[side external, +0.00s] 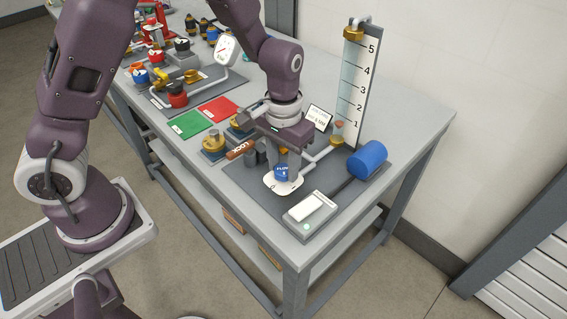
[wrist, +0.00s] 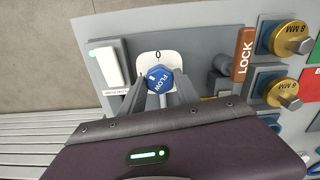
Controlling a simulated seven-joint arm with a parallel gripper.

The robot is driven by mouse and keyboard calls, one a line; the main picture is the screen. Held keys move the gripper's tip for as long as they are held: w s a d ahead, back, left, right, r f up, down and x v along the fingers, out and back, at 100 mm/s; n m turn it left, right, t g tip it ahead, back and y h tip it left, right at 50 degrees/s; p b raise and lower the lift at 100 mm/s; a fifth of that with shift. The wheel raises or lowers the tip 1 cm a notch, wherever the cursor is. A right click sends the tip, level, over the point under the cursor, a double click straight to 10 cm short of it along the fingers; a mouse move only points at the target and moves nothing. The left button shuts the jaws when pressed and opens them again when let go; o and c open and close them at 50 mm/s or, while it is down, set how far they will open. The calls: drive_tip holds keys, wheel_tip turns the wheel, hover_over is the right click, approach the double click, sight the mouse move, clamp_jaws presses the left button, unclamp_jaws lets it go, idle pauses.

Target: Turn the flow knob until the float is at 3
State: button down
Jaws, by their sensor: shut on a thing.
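The blue flow knob (side external: 282,172) sits on a white dial plate (side external: 270,187) near the front of the grey pump skid. It also shows in the wrist view (wrist: 160,79), below a 0 mark on its plate. My gripper (side external: 283,170) points down over the knob, with its fingers shut on the knob's sides. The clear flow tube (side external: 352,85) stands upright behind, before a scale marked 1 to 5. A reddish float (side external: 339,125) is low in the tube, near or just below the 1 mark.
A blue motor cylinder (side external: 368,160) lies right of the knob. A white box (side external: 312,208) with a green light is in front. An orange LOCK handle (side external: 240,150) is close left of my gripper. A small display (side external: 319,118) stands behind; its text is too small to read.

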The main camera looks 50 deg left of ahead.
sight(283, 169)
drive_tip(key=n, duration=0.4)
drive_tip(key=shift+n, duration=0.3)
drive_tip(key=shift+w+n, duration=0.1)
drive_tip(key=shift+n, duration=2.1)
drive_tip(key=c, duration=0.9)
unclamp_jaws()
drive_tip(key=shift+r, duration=0.1)
wheel_tip(283, 169, up, 7)
drive_tip(key=shift+f, duration=0.1)
